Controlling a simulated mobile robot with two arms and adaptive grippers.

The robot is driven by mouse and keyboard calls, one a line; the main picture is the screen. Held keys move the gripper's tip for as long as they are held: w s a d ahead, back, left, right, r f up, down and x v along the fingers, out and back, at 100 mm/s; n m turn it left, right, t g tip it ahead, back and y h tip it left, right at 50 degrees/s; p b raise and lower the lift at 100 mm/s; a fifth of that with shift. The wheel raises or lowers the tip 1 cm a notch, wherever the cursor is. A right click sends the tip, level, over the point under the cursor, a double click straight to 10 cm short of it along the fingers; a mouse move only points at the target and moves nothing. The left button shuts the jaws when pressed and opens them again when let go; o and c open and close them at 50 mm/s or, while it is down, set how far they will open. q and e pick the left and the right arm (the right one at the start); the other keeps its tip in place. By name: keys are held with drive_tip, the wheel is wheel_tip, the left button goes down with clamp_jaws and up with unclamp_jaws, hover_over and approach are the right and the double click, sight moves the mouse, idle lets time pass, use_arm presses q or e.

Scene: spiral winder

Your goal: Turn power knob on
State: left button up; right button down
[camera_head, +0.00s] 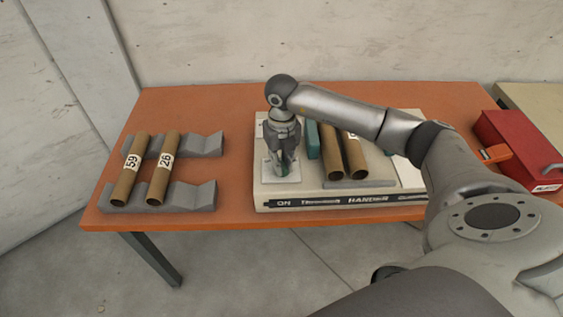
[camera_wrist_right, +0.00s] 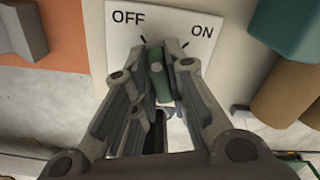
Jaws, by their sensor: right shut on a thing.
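The power knob (camera_wrist_right: 160,84) is a green bar with a pale dot, on a white plate (camera_wrist_right: 121,48) marked OFF on the left and ON on the right. In the wrist view the knob's far end points up between the two marks, closer to the OFF mark. My right gripper (camera_head: 285,172) points down over the plate at the left end of the beige winder (camera_head: 262,196). Its fingers are shut on the knob, one on each side, and hide part of it. My left gripper is not in view.
Grey racks (camera_head: 186,196) with two numbered tubes sit on the table's left. A red box (camera_head: 515,145) is at the right. Bare orange table (camera_head: 238,115) lies between racks and winder.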

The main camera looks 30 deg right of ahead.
sight(283, 163)
drive_tip(key=m, duration=0.6)
drive_tip(key=shift+d+m, duration=0.15)
drive_tip(key=shift+m, duration=0.15)
drive_tip(key=m, duration=0.5)
drive_tip(key=shift+s, duration=0.1)
drive_tip(key=shift+d+m, duration=0.1)
drive_tip(key=shift+m, duration=0.3)
drive_tip(key=c, duration=1.4)
unclamp_jaws()
drive_tip(key=shift+c, duration=0.2)
wheel_tip(283, 163, up, 12)
